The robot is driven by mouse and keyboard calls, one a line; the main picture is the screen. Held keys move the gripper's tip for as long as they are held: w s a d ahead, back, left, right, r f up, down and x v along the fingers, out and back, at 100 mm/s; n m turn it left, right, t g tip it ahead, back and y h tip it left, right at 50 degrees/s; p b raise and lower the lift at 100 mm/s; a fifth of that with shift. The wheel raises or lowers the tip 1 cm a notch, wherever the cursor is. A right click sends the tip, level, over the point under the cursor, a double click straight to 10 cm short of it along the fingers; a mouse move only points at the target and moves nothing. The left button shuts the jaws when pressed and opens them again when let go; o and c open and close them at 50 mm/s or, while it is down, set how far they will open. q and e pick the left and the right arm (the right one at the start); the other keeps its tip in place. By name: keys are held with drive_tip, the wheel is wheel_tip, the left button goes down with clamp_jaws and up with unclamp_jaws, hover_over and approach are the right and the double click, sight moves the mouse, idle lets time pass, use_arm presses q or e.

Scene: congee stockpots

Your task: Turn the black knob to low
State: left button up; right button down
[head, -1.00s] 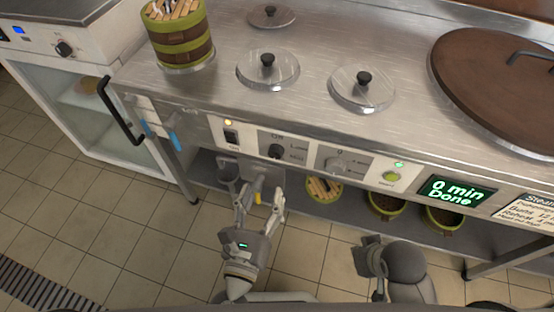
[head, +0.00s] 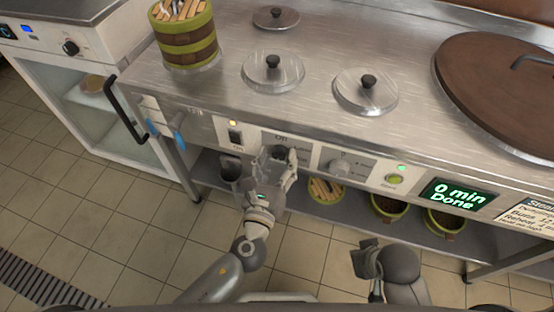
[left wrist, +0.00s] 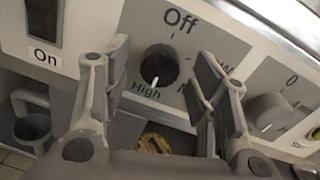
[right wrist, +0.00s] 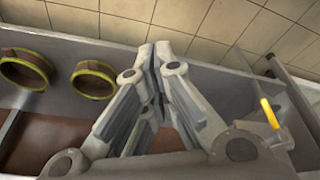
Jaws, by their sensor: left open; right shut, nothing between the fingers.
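The black knob (left wrist: 160,66) is on the front panel under the word "Off" in the left wrist view. Its white pointer aims down and slightly left, by the "High" label (left wrist: 146,90). Labels on its right are partly hidden by a finger. My left gripper (left wrist: 163,75) is open, with one finger on each side of the knob; I cannot tell whether either touches it. In the head view my left gripper (head: 276,158) is at the panel and partly covers the knob. My right gripper (right wrist: 160,52) is shut and empty, away from the panel knobs.
A grey knob (left wrist: 268,112) is to the right on the same panel. A black rocker switch (head: 235,137) marked "On" is to the left. Several green-rimmed containers, including one pot (head: 388,206), stand on the shelf below. A display (head: 454,194) reads "0 min Done".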

use_arm(q)
drive_tip(key=c, duration=1)
drive_tip(key=shift+c, duration=0.2)
